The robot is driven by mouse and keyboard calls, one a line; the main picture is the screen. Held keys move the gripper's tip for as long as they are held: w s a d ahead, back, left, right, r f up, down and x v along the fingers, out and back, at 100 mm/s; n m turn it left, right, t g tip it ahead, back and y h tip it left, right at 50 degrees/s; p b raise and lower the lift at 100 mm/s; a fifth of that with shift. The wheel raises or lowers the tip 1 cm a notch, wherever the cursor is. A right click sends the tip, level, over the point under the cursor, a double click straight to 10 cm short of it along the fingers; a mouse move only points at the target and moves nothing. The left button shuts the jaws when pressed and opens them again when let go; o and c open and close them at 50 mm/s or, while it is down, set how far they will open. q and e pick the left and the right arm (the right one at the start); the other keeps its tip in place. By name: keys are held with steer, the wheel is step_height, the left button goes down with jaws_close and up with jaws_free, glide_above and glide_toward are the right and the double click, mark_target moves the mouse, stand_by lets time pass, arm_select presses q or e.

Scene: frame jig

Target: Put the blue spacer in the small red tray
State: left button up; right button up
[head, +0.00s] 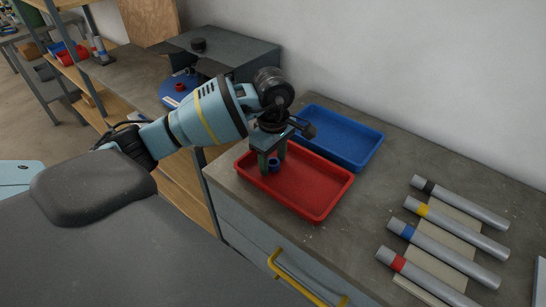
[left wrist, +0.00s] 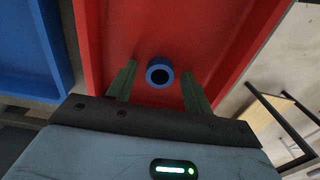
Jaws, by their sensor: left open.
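The blue spacer (head: 274,164) is a short blue ring with a dark hole. It shows over the floor of the small red tray (head: 318,188), near its left end; I cannot tell for sure whether it touches the floor. My left gripper (head: 273,162) points down over the tray with a finger on each side of the spacer. In the left wrist view the spacer (left wrist: 160,64) sits between the open fingers (left wrist: 159,82), with a gap on both sides, against the red tray (left wrist: 215,25). My right gripper is not in view.
A blue tray (head: 345,138) lies just behind the red one on the grey worktop (head: 385,180). Several grey tubes with coloured bands (head: 450,240) lie at the right. A yellow drawer handle (head: 300,283) is on the front. Shelving with small bins (head: 68,54) stands at the left.

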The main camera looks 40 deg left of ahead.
mark_target(273, 162)
arm_select(q)
steer(key=shift+r, duration=0.1)
step_height(273, 162, up, 12)
steer(key=shift+p, duration=0.3)
steer(key=shift+d, duration=0.1)
stand_by(0.4)
